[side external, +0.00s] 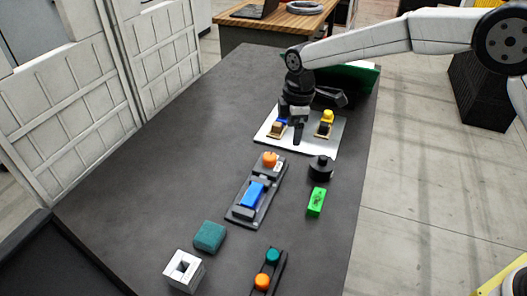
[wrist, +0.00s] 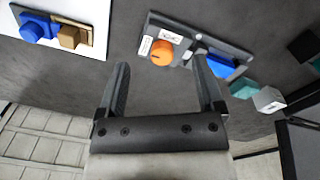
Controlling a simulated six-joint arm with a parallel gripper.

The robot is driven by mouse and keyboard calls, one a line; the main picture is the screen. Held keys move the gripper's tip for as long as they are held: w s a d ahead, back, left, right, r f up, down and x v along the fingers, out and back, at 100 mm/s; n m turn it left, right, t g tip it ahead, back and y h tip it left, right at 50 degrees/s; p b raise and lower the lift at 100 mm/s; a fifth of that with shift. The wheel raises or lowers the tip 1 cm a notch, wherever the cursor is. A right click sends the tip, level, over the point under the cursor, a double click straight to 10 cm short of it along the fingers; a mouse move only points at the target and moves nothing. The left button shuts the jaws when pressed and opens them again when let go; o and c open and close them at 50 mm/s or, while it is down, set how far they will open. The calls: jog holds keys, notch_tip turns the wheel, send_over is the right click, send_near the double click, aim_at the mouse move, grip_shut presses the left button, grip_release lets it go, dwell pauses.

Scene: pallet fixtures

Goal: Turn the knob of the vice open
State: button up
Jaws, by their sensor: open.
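The vice is a long dark grey fixture (side external: 240,213) in the middle of the table, with a blue block (side external: 254,194) lying in it. Its round orange knob (side external: 270,159) sits at the end nearer my arm. In the wrist view, the knob (wrist: 162,52) has a dark mark on its face and labels beside it. My gripper (side external: 298,140) is above the white plate, behind and to the right of the knob in the side view. In the wrist view, my gripper (wrist: 161,64) is open and empty, with the knob showing between its fingertips, apart from them.
A white plate (side external: 328,146) holds a blue and a yellow knobbed fixture close to my gripper. A black round part (side external: 321,167) and a green block (side external: 316,201) stand right of the vice. A teal block (side external: 209,236) and white block (side external: 184,270) are nearer the camera. The table's left side is clear.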

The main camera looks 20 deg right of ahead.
aim_at(270, 156)
jog(key=a+n, duration=0.1)
jog(key=w+a+n, duration=0.1)
jog(key=a, duration=0.1)
jog(key=w+a+f+n, duration=0.1)
jog(key=a, duration=0.1)
jog(key=shift+w+a, duration=0.15)
jog(key=shift+f, duration=0.1)
jog(key=shift+f, duration=3.8)
grip_shut()
